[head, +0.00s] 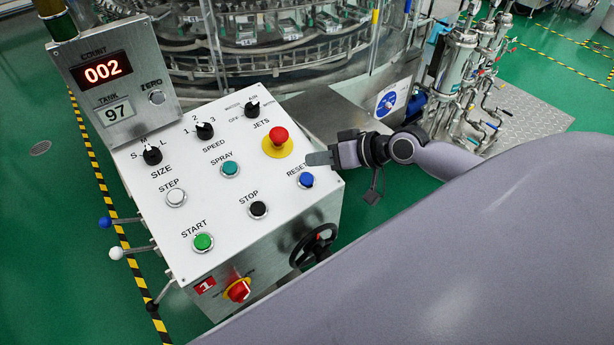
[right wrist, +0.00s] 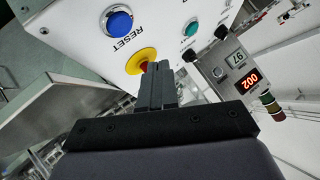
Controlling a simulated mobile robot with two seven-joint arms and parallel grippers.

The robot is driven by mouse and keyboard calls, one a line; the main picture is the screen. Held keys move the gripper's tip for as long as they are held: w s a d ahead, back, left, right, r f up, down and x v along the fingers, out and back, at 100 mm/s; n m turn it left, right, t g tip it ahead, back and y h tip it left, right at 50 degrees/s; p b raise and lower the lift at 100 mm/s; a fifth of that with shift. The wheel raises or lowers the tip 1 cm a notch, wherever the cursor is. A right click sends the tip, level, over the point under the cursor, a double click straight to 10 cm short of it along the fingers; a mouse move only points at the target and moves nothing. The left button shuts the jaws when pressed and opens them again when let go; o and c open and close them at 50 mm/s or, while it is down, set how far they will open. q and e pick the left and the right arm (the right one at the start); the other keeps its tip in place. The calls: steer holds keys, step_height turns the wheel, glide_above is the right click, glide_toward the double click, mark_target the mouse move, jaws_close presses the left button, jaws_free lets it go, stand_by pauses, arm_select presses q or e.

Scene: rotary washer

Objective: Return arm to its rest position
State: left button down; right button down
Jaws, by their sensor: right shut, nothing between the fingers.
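My right gripper (head: 318,158) is shut and empty at the right edge of the white control panel (head: 200,220). Its fingertips are near the blue RESET button (head: 306,180) and the red emergency knob (head: 279,135) on its yellow ring; I cannot tell whether they touch the panel. In the right wrist view the shut fingers (right wrist: 158,68) cover part of the red knob, and the blue RESET button (right wrist: 119,20) lies to their left, uncovered. My left gripper is not in view.
The panel also carries a green START button (head: 203,242), a black STOP button (head: 258,209) and several selector knobs. A counter box (head: 115,85) reads 002 and 97. A black handwheel (head: 313,246) sticks out in front. Steel piping (head: 460,60) stands at the right.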

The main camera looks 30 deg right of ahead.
steer(key=s+a+f+n+h, duration=0.1)
steer(key=s+a+f+h, duration=0.1)
steer(key=s+a+f, duration=0.3)
steer(key=s+a+f+n+h, duration=0.1)
steer(key=s+a+f+h, duration=0.1)
steer(key=s+a+f, duration=0.3)
steer(key=s+f, duration=0.4)
steer(key=s, duration=0.3)
steer(key=shift+a+f+n+t, duration=0.15)
steer(key=shift+f+n+t, duration=0.05)
steer(key=shift+n+t, duration=0.1)
